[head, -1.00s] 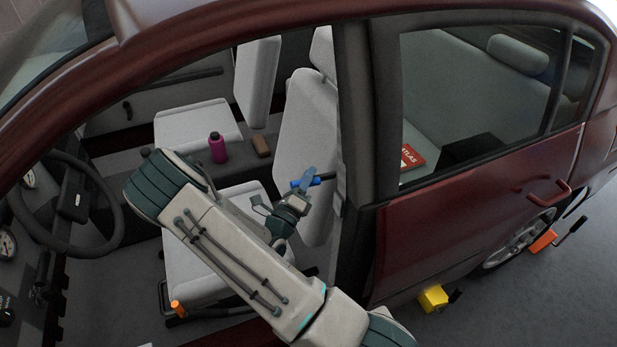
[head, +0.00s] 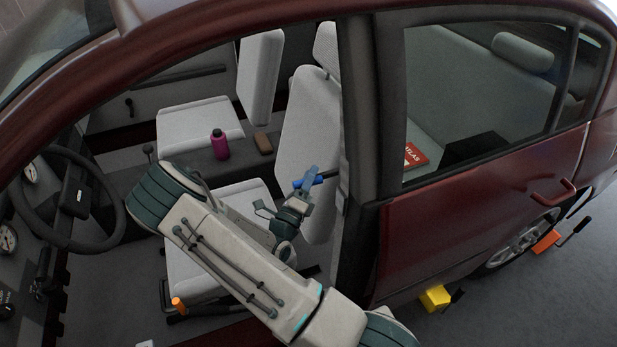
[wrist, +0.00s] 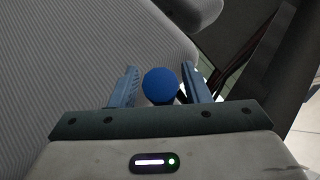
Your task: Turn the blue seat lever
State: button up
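The blue seat lever (head: 317,180) sticks out from the side of the front seat's backrest (head: 300,130). In the wrist view its round blue end (wrist: 160,86) shows between my fingers, with a narrow gap visible on each side. My gripper (head: 306,184) is at the lever, reaching in through the front door opening. It is open, with one finger on each side of the lever's end (wrist: 160,78). In the head view one finger covers part of the lever.
The door pillar (head: 358,150) stands close to the right of my gripper. A steering wheel (head: 112,190) is at left. An orange-tipped lever (head: 178,304) is low on the seat.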

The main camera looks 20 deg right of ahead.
jog(key=b+v, duration=0.3)
jog(key=v, duration=1.1)
jog(key=shift+d, duration=0.1)
